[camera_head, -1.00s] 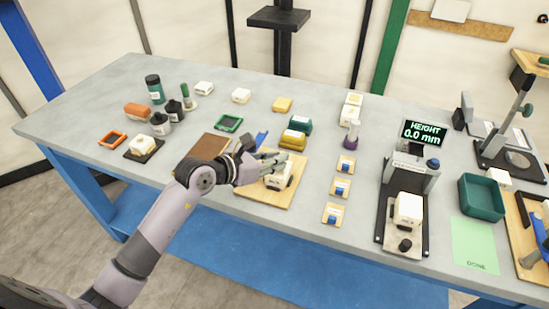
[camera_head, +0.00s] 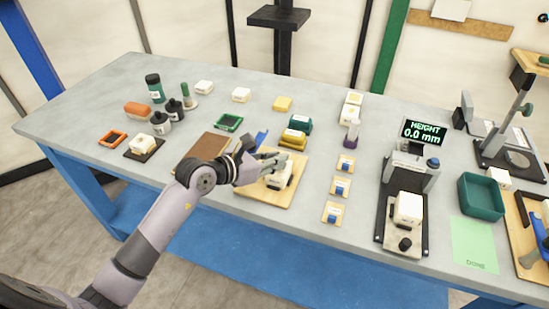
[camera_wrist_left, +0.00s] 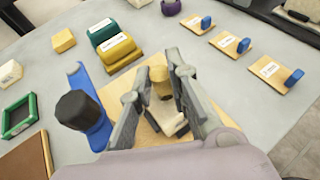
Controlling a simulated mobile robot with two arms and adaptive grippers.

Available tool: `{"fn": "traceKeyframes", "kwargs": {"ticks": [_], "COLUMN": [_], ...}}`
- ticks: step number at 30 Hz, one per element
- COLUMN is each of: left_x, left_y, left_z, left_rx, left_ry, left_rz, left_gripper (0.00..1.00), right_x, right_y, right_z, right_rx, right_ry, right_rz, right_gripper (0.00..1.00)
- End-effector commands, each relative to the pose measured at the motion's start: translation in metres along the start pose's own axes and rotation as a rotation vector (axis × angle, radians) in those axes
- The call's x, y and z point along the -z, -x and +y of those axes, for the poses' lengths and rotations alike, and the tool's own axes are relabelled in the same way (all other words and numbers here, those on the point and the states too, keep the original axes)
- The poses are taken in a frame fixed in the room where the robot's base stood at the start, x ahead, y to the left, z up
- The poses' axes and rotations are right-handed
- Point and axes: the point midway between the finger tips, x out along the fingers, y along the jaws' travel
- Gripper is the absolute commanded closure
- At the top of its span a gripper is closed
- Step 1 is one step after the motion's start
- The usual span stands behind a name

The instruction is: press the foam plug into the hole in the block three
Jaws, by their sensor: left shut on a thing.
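A white block (camera_head: 279,181) sits on a light wooden board (camera_head: 287,198) near the front of the table. It also shows in the left wrist view (camera_wrist_left: 174,120), partly hidden by my fingers. My left gripper (camera_head: 277,160) is at the top of the block. In the left wrist view my left gripper (camera_wrist_left: 172,80) is shut on a small tan piece, which looks like the foam plug (camera_wrist_left: 161,83). The hole is hidden, so I cannot tell whether the plug is in it. My right gripper is not in view.
A blue holder with a black knob (camera_wrist_left: 84,113) stands beside the board. Green and yellow blocks (camera_head: 296,133) lie behind it. Small labelled wooden plates (camera_head: 340,187) lie to the right, before the height gauge (camera_head: 405,208). A brown mat (camera_head: 205,146) lies left.

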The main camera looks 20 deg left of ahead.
Motion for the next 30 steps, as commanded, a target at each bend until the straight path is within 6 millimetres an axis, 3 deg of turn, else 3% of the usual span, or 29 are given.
{"fn": "traceKeyframes", "kwargs": {"ticks": [30], "left_x": [0.0071], "left_y": [-0.0027], "left_z": [0.0003], "left_rx": [0.0], "left_ry": [0.0], "left_rz": [0.001], "left_gripper": [0.99], "right_x": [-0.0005], "right_y": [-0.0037], "right_z": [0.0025], "right_rx": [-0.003], "right_ry": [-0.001], "right_rz": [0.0], "right_gripper": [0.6]}}
